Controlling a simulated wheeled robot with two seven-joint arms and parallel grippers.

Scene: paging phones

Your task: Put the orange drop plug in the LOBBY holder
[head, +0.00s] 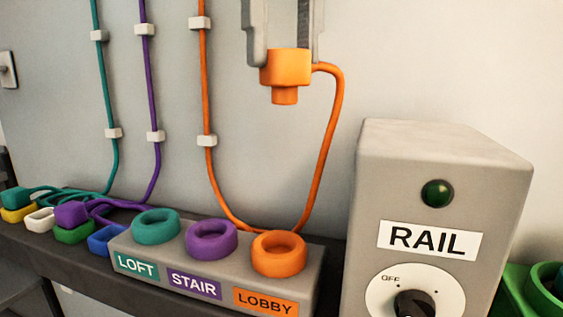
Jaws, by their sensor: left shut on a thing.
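My left gripper (285,48) is shut on the orange drop plug (286,68) and comes in from the top of the head view. The plug hangs upright with its narrow stub pointing down, well above the holder block. The orange LOBBY holder (279,254) is a ring at the right end of the grey block, over an orange LOBBY label (265,302). The plug is apart from the ring and appears roughly above it in the picture. The orange cord (328,140) loops from the plug's right side down behind the ring and up the wall. My right gripper is not in view.
The teal LOFT ring (156,226) and purple STAIR ring (211,240) sit left of LOBBY. Several coloured plugs (73,214) lie on the dark shelf at left. A grey RAIL box (440,180) stands close at right. Wall clips hold the cords.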

